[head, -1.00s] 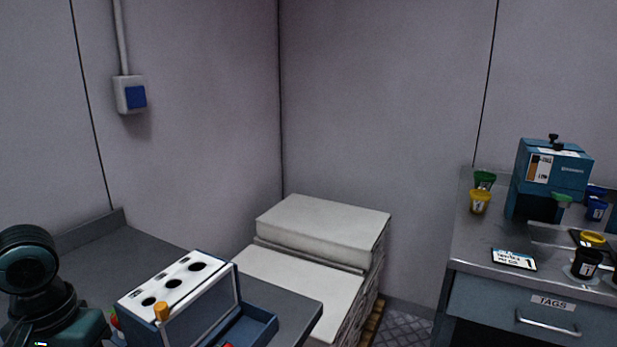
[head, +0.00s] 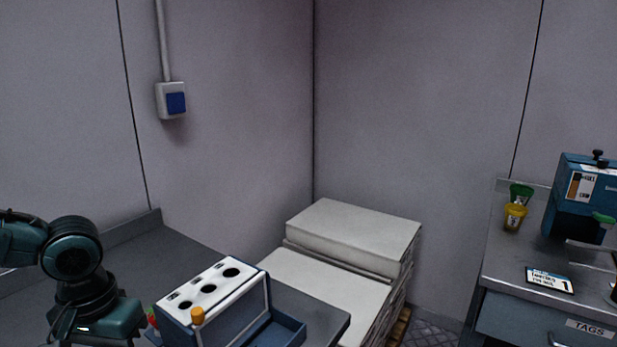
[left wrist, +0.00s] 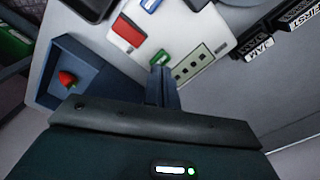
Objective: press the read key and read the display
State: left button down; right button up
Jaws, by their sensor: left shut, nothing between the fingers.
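My left gripper (left wrist: 163,86) shows in the left wrist view with its dark fingers shut together and nothing between them. The fingertips are over the edge of a white unit (left wrist: 180,25), beside a pale panel (left wrist: 193,64) with dark dots. The unit also carries a red patch (left wrist: 127,31) and blue and green pieces. I cannot tell which part is the read key, and no display can be read. In the head view my left arm is at the lower left, its fingertips out of sight. My right gripper is in neither view.
A blue tray (left wrist: 62,55) holds a red berry (left wrist: 67,78). In the head view a blue box (head: 232,308) has a white top with holes and an orange knob (head: 197,316). White stacked sheets (head: 352,232) stand behind. A teal machine (head: 570,213) stands on the right bench.

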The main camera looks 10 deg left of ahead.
pick_arm(q)
jog(key=shift+r+p, duration=0.65)
jog(key=shift+r, duration=0.3)
notch_tip(320, 180, up, 2)
jog(key=shift+p, duration=1.05)
jog(key=shift+r+p, duration=0.55)
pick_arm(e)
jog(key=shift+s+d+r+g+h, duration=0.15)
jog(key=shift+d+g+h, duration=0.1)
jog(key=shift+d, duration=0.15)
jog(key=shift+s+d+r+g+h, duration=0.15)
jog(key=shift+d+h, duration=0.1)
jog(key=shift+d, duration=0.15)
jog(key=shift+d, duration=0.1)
